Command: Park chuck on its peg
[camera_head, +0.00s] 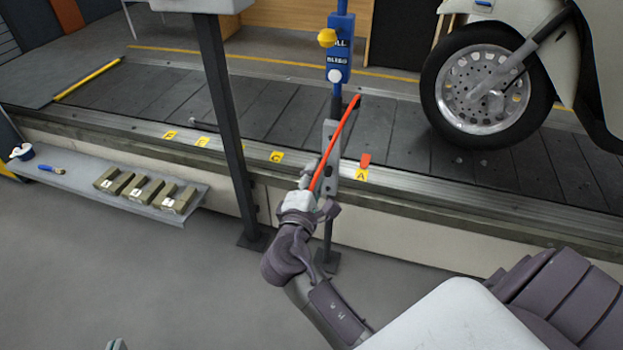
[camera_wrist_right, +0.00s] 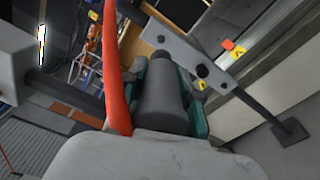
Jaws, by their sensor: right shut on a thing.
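My right gripper (camera_head: 316,208) is at the post below the blue air unit (camera_head: 339,60), shut on the chuck. In the right wrist view, the chuck (camera_wrist_right: 163,98) is a dark grey cylinder between the teal fingertips of the gripper (camera_wrist_right: 170,105). The orange-red hose (camera_head: 336,140) rises from the gripper to the post; it passes close to the right wrist camera (camera_wrist_right: 115,70). A grey bracket plate with holes (camera_wrist_right: 185,50) is just beyond the chuck. I cannot clearly make out the peg. Only a small tip of my left gripper (camera_head: 116,344) shows at the bottom edge.
A scooter wheel (camera_head: 487,87) stands on the slat conveyor (camera_head: 400,130) at right. A dark upright post (camera_head: 225,120) stands left of the gripper. A low shelf (camera_head: 90,185) at left holds labelled blocks (camera_head: 145,190) and a brush (camera_head: 52,169). The floor in front is clear.

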